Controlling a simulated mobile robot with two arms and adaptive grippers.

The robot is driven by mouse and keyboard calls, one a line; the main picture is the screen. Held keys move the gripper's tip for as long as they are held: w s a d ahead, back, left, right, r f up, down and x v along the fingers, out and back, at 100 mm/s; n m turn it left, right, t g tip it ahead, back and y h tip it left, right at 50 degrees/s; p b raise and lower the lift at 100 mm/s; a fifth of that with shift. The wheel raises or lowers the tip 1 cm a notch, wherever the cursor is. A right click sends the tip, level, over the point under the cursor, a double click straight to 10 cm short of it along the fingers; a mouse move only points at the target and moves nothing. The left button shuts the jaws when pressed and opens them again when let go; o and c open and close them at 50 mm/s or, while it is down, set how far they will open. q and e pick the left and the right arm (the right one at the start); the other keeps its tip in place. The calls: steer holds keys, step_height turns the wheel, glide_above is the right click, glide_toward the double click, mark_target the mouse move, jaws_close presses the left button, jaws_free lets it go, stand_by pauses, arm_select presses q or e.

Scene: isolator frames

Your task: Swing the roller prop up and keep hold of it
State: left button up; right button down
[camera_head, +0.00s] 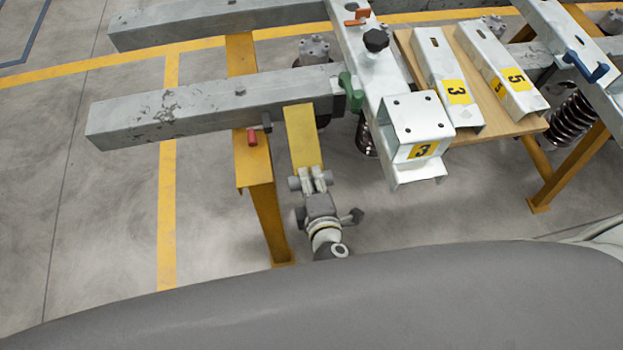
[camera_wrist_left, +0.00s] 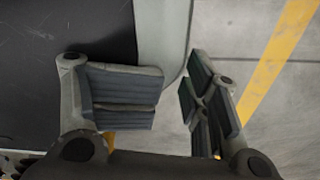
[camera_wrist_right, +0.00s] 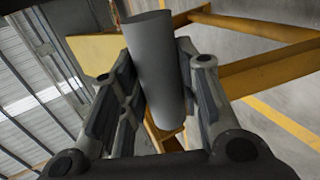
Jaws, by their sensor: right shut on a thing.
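The roller prop is a yellow plate (camera_head: 303,137) that runs from the grey beam (camera_head: 200,105) toward me, with a grey roller across its near end. In the right wrist view the roller (camera_wrist_right: 157,65) is a smooth grey cylinder between the fingers. My right gripper (camera_head: 317,180) is shut on the roller, below the beam in the head view. The prop's joint at the beam is hard to make out. My left gripper (camera_wrist_left: 172,95) is open and empty in the left wrist view, and it is outside the head view.
A green clamp (camera_head: 350,93) and a galvanised bracket marked 3 (camera_head: 415,118) are to the right. Numbered channels lie on a wooden board (camera_head: 515,125). Floor at left is clear.

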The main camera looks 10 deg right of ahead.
arm_select(q)
steer(key=shift+s+a, duration=0.15)
steer(key=shift+s, duration=0.05)
arm_select(e)
steer(key=shift+r, duration=0.1)
steer(key=shift+r+p, duration=0.55)
steer(key=shift+p, duration=0.6)
steer(key=r+g+p, duration=0.1)
steer(key=p, duration=0.2)
steer(key=shift+s, duration=0.15)
steer(key=r+p, duration=0.1)
steer(key=p, duration=0.2)
steer(key=shift+s+g+p, duration=0.1)
steer(key=shift+g+p, duration=0.2)
steer(key=shift+p, duration=0.05)
steer(key=shift+s+p, duration=0.1)
steer(key=shift+p, duration=0.3)
arm_select(q)
step_height(320, 180, up, 9)
steer(key=s, duration=0.2)
steer(key=shift+s+a+f, duration=0.15)
steer(key=shift+a, duration=0.1)
arm_select(e)
steer(key=shift+f, duration=0.1)
